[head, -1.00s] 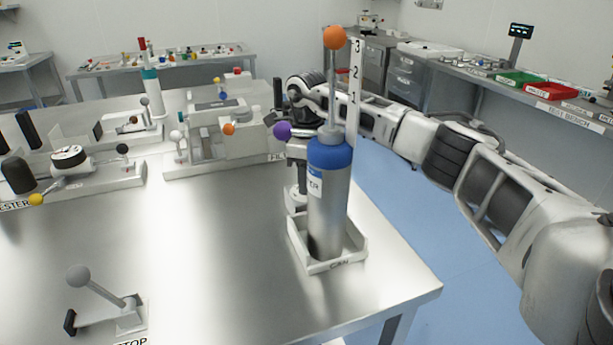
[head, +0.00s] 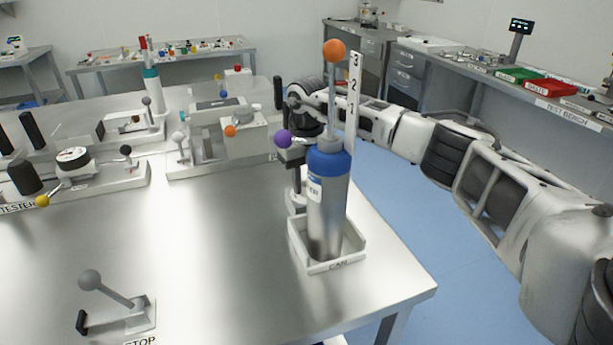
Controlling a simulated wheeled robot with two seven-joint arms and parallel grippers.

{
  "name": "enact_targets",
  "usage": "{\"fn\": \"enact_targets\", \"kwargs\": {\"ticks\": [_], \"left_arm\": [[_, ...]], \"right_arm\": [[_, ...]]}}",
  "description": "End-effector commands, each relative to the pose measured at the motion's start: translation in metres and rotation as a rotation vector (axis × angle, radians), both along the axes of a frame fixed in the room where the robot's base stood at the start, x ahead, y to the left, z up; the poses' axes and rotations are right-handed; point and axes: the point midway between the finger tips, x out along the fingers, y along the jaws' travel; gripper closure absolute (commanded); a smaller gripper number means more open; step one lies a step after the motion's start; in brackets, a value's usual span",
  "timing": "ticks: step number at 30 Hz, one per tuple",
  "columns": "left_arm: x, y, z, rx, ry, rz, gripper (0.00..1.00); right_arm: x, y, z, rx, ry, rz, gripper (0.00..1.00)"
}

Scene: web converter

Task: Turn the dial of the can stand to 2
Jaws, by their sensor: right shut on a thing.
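The can stand (head: 358,252) is a white tray labelled CAN at the table's right edge. A silver can (head: 328,222) with a blue top (head: 329,161) stands upright in it. A rod with an orange ball (head: 334,50) rises above the can, beside a white scale (head: 354,100) marked 3, 2, 1 from the top. A purple ball (head: 283,138) sticks out left of the blue top. My right gripper (head: 296,153) is behind and left of the can, at the purple-ball lever, and appears shut on it. The can partly hides the fingers. My left gripper is out of view.
A STOP lever (head: 115,300) stands at the front left. A station with a yellow-ball lever (head: 42,201) and a filling station (head: 232,140) stand farther back. The steel table between them is clear. A test bench (head: 550,103) with trays runs along the right.

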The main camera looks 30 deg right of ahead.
Motion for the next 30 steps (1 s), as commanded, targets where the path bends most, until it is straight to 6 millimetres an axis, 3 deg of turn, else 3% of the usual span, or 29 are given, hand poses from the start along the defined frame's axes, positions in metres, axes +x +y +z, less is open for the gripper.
{"fn": "enact_targets", "kwargs": {"ticks": [12,28,29,30], "left_arm": [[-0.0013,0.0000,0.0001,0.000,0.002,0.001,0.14],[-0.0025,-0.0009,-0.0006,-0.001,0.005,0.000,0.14],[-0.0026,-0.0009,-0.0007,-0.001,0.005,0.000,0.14],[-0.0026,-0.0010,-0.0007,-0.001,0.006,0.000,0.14]], "right_arm": [[0.0004,0.0002,0.0004,0.000,-0.001,-0.179,0.92],[0.0006,0.0000,0.0005,0.000,-0.003,-0.200,0.92],[0.0006,0.0000,0.0005,0.001,-0.003,-0.199,0.64],[0.0006,-0.0001,0.0005,0.001,-0.003,-0.199,0.53]]}}
